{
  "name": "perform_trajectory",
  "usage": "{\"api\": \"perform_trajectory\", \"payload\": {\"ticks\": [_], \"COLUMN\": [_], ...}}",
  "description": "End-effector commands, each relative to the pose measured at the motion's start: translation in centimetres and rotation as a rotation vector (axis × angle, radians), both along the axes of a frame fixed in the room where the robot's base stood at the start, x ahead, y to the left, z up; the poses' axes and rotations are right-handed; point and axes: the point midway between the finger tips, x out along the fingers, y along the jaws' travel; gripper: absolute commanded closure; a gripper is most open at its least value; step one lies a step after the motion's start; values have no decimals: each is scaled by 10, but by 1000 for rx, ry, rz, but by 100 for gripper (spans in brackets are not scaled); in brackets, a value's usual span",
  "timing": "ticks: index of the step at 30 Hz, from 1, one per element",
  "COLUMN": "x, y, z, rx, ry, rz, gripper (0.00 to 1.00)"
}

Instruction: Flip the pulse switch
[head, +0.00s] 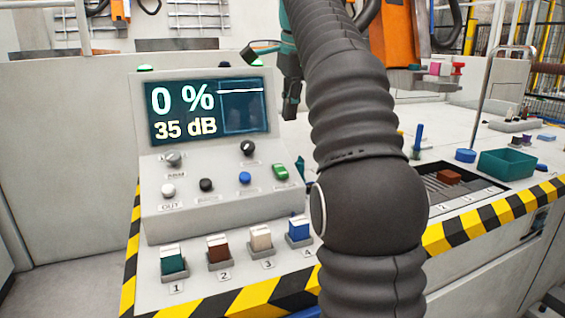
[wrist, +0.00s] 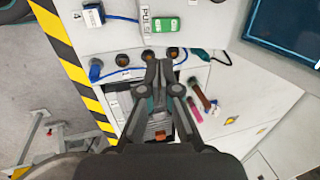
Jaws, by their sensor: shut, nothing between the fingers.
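The pulse switch is a green rocker on the sloped console panel, at the right end of its lower row in the head view (head: 281,172). In the wrist view the green pulse switch (wrist: 165,25) sits beside a white label reading PULSE. My gripper (wrist: 159,66) is shut and empty in the wrist view, its fingertips below the switch in the picture and apart from it. In the head view my gripper (head: 291,106) hangs fingers down beside the screen, above the switch. My arm hides the area right of the console.
The console screen (head: 209,108) reads 0 % and 35 dB. Knobs and buttons, including a blue button (head: 245,178), share the panel. Numbered coloured blocks, such as the blue block (head: 299,229), stand in front. A green tray (head: 507,163) is on the table at right.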

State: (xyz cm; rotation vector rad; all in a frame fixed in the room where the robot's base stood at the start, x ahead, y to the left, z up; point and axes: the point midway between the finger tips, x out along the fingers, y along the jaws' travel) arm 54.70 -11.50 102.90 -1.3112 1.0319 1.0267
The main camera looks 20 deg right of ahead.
Motion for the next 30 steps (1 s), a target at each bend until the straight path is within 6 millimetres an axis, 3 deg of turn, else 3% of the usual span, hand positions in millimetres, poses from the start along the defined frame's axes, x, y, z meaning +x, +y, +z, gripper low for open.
{"api": "perform_trajectory", "payload": {"ticks": [7,21,30], "x": [4,24,32], "y": [0,1,0], "z": [-22,-103,-131], "rx": [1,1,0], "ry": [2,1,0], "rz": [0,1,1], "gripper": [100,100,100]}}
